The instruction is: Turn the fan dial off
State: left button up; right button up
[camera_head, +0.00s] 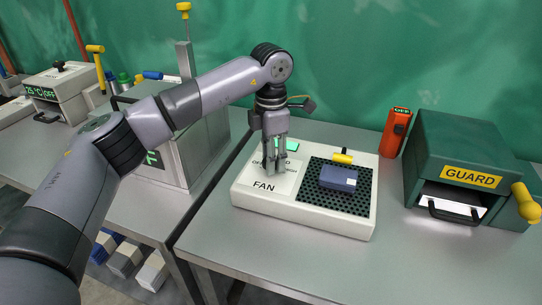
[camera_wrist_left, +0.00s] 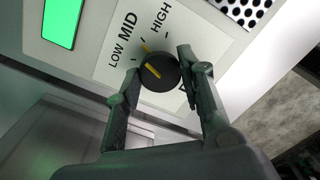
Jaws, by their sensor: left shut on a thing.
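The white fan box (camera_head: 312,222) stands on the bench in the head view, with a panel lettered FAN (camera_head: 264,186) at its left. My left gripper (camera_head: 275,168) reaches down to this panel and hides the dial there. In the left wrist view the black round fan dial (camera_wrist_left: 159,72) has a yellow pointer line, with LOW, MID and HIGH printed around it. The line slants toward the LOW and MID side; its exact setting is hard to tell. The left gripper's fingers (camera_wrist_left: 159,70) are shut on the dial from both sides.
A dark blue block (camera_head: 338,178) lies on the perforated black plate, near a yellow-handled part (camera_head: 343,157). A green display (camera_wrist_left: 62,22) is beside the panel. A green GUARD box (camera_head: 460,150) and an orange OFF device (camera_head: 395,133) stand right. The front bench is clear.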

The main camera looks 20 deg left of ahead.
pick_arm(q)
jog(key=n, duration=0.4)
jog(key=shift+n, duration=0.3)
jog(key=n, duration=0.4)
jog(key=shift+n, duration=0.3)
jog(key=n, duration=0.4)
jog(key=shift+n, duration=0.3)
jog(key=n, duration=0.4)
jog(key=shift+n+b, duration=0.3)
jog(key=shift+r, duration=0.1)
jog(key=o, duration=1.1)
jog(key=shift+o, duration=0.2)
notch_tip(320, 180, up, 12)
